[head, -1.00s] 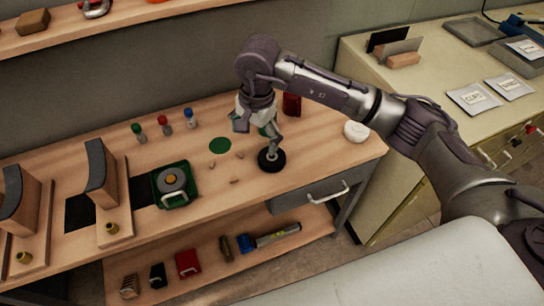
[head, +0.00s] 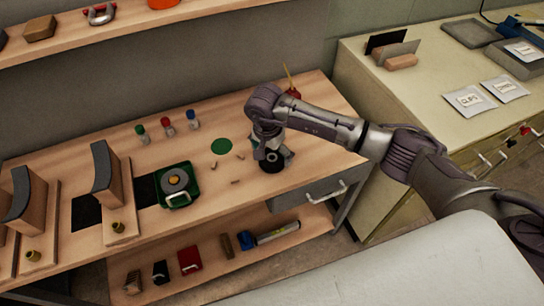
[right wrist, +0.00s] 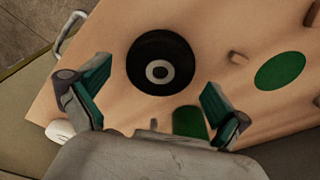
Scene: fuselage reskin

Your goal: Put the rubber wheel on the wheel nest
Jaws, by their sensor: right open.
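The rubber wheel (head: 272,166) is black and lies flat on the workbench, right of the middle. In the right wrist view the wheel (right wrist: 160,62) shows a pale hub ring. My right gripper (head: 271,155) is open above the wheel and hides part of it in the head view. In the right wrist view the fingers (right wrist: 154,84) are spread to either side, with the wheel ahead between them. A flat green disc (head: 221,146) lies on the bench left of the wheel; I cannot tell whether it is the wheel nest. My left gripper is not in view.
A green tray (head: 164,197) with a grey disc stands left of the wheel. Small pegs (head: 236,182) lie nearby, and several small bottles (head: 167,127) stand behind. Curved blocks on boards fill the left end. A drawer (head: 310,192) is under the bench's right end.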

